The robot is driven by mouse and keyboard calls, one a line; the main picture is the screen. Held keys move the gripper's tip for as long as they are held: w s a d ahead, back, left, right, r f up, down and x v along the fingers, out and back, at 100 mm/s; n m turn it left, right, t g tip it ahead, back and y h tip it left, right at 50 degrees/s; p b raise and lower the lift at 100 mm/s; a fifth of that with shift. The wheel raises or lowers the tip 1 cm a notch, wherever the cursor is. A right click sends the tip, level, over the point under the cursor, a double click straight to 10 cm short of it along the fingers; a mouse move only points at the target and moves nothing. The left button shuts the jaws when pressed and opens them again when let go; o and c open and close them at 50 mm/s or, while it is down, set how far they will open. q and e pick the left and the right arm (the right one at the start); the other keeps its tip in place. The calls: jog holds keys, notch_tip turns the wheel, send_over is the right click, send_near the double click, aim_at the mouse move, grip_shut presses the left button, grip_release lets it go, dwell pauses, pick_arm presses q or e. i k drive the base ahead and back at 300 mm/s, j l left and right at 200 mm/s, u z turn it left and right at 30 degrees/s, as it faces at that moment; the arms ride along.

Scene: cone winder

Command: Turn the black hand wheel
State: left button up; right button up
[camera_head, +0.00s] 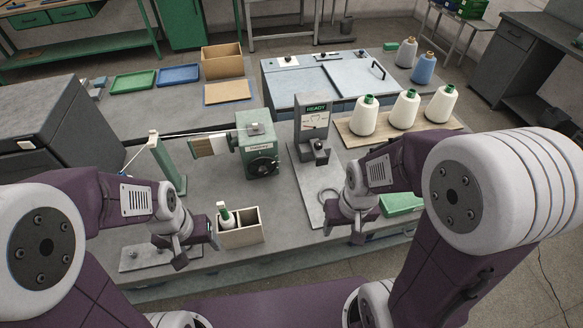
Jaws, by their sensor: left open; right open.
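The black hand wheel (263,166) is on the front face of the green cone winder (252,131), near the middle of the table. My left gripper (197,256) is open and empty, low over the front of the table, to the left of and nearer than the wheel. My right gripper (356,232) is open and empty, to the right of and nearer than the wheel. Neither gripper touches the wheel. The wheel's face is in plain view.
A wooden box (240,236) with a small cone stands between my grippers. A grey stand with a READY display (314,117) is right of the winder. White yarn cones (403,110) stand on a board at the right. A green post (165,160) stands left of the winder.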

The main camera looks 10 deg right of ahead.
aim_at(264, 170)
jog(key=l+u, duration=0.25)
jog(key=u, duration=0.2)
jog(key=l+u, duration=0.3)
jog(key=u, duration=0.15)
jog(key=l+u, duration=0.3)
jog(key=u, duration=0.15)
jog(key=k+l+u, duration=0.1)
jog(key=u, duration=0.35)
jog(key=k+l, duration=0.05)
jog(key=l, duration=0.05)
